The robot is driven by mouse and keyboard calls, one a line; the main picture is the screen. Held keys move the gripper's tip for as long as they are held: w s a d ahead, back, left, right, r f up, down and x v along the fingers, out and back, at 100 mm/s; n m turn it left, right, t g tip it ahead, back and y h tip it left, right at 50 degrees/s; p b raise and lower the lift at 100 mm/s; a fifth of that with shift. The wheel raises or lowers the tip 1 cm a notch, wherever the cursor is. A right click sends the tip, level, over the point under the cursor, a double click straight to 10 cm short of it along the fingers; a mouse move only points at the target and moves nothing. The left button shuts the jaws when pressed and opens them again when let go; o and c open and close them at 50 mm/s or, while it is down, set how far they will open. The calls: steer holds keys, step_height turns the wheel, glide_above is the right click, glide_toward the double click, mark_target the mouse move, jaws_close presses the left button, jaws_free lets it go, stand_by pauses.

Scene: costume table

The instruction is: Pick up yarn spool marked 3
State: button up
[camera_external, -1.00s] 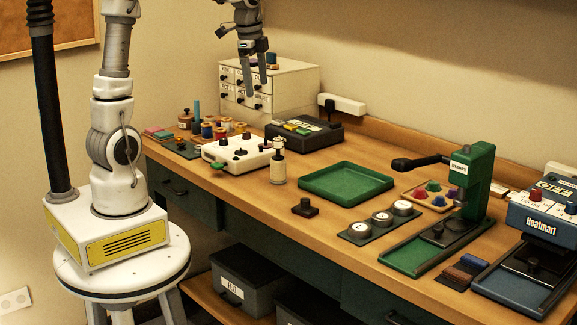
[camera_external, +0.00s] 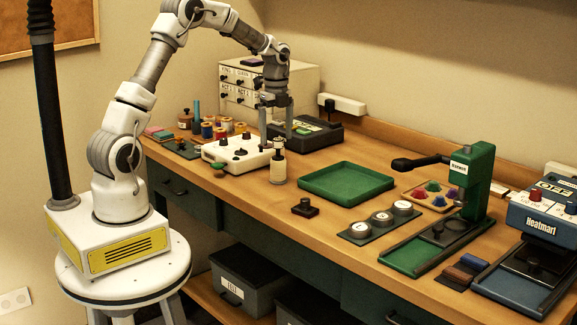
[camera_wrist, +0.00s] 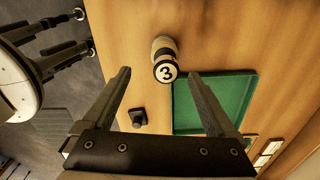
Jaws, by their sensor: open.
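The yarn spool marked 3 (camera_wrist: 165,72) shows its round white label with a black 3 in the wrist view, between and slightly beyond my fingertips. In the external view it is the upright cream spool with a dark band (camera_external: 278,168), near the table's front edge. My gripper (camera_external: 276,138) points down with its fingers spread around the spool's top. In the wrist view my gripper (camera_wrist: 159,76) is open with nothing held.
The white box with knobs (camera_external: 238,152) stands close on the left. A green tray (camera_external: 347,184) lies to the right. A small black block (camera_external: 305,208) sits in front. A black device (camera_external: 305,133) and a drawer cabinet (camera_external: 296,85) stand behind.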

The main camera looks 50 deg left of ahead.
mark_target(278, 156)
step_height(278, 156, down, 4)
steer(key=shift+f, duration=0.25)
steer(key=shift+w+a+f, duration=0.1)
steer(key=shift+w+f, duration=0.1)
steer(key=shift+f, duration=1.1)
steer(key=shift+w+a+f, duration=0.1)
steer(key=shift+w+f, duration=0.1)
steer(key=shift+f, duration=1.1)
jaws_close()
